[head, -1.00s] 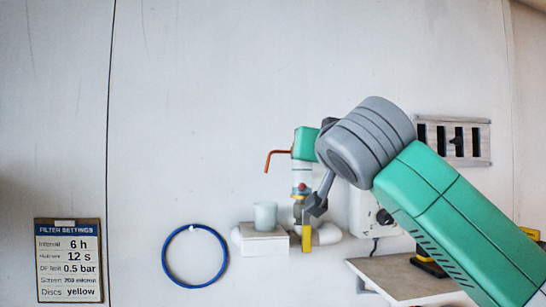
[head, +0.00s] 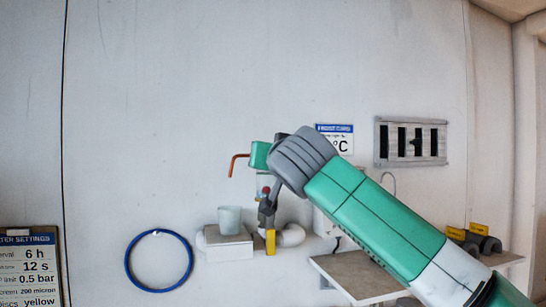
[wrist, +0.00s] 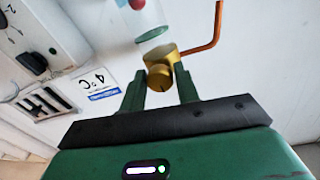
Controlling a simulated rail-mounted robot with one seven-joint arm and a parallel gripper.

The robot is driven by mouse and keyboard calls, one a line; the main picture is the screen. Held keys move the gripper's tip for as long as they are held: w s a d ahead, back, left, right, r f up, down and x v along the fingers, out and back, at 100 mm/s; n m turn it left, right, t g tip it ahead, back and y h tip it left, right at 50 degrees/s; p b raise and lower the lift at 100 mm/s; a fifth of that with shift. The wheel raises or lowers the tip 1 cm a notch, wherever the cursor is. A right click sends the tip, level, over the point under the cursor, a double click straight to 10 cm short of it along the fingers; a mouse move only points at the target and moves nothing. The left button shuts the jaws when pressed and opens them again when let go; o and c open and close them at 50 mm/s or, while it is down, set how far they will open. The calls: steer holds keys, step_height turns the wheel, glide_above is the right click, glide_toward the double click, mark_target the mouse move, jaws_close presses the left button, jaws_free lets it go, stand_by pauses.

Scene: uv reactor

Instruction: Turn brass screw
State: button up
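In the wrist view the brass screw (wrist: 159,78) shows as a round, slotted end on a brass body (wrist: 164,56) under a clear tube. My gripper (wrist: 160,75) has its two green fingers apart, one on each side of the screw. The screw about fills the gap between the fingertips in the picture. I cannot tell whether the fingers touch it. In the head view my gripper (head: 266,207) is at the pipework below the clear tube, and it hides the screw there.
A copper pipe (wrist: 208,45) bends close by my right finger in the wrist view. In the head view a white cup (head: 229,220) stands on a white block left of my gripper. A yellow part (head: 270,242) is just below. A shelf (head: 352,278) juts out at right.

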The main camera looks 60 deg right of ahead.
steer(key=c, duration=0.5)
steer(key=shift+o, duration=0.2)
steer(key=n+p, duration=0.1)
steer(key=n, duration=0.6)
steer(key=n+t+p, duration=0.1)
steer(key=n, duration=0.7)
steer(key=n+p, duration=0.1)
steer(key=n, duration=0.7)
steer(key=shift+s+d+t+y, duration=0.15)
steer(key=shift+t+y, duration=0.25)
steer(key=shift+n, duration=0.3)
